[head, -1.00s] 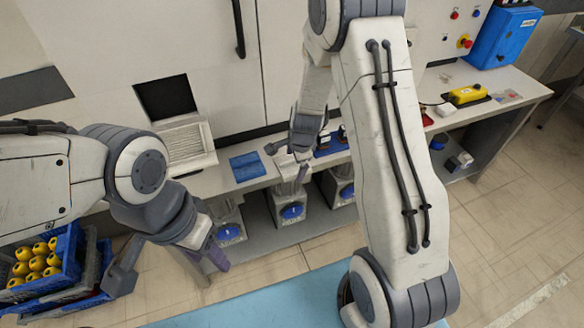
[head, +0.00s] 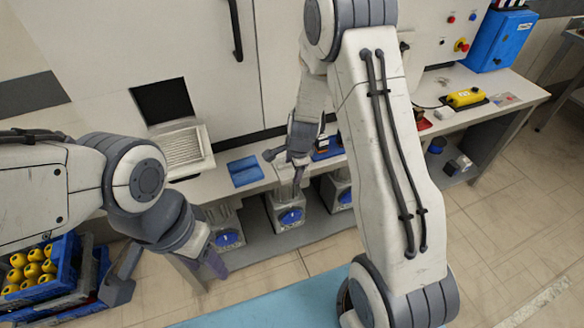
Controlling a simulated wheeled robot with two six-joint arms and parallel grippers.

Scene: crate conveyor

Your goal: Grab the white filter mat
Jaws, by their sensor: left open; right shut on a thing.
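My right gripper (head: 285,166) hangs over the front edge of the white bench, right of a blue folded pad. Its fingers are apart, shut on a small pale piece (head: 284,160) that looks like the white filter mat. The gripper hides most of it, and it is hard to tell from the pale bench behind. My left gripper (head: 165,272) is open and empty at lower left, its fingers wide apart and pointing down, in front of the bench and beside blue crates.
A louvred white flap (head: 184,147) hangs below a dark opening (head: 163,101) in the cabinet. The blue pad (head: 244,171) lies on the bench (head: 222,183). Grey units with blue discs (head: 289,217) stand below. A blue crate (head: 65,257) holds several yellow items.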

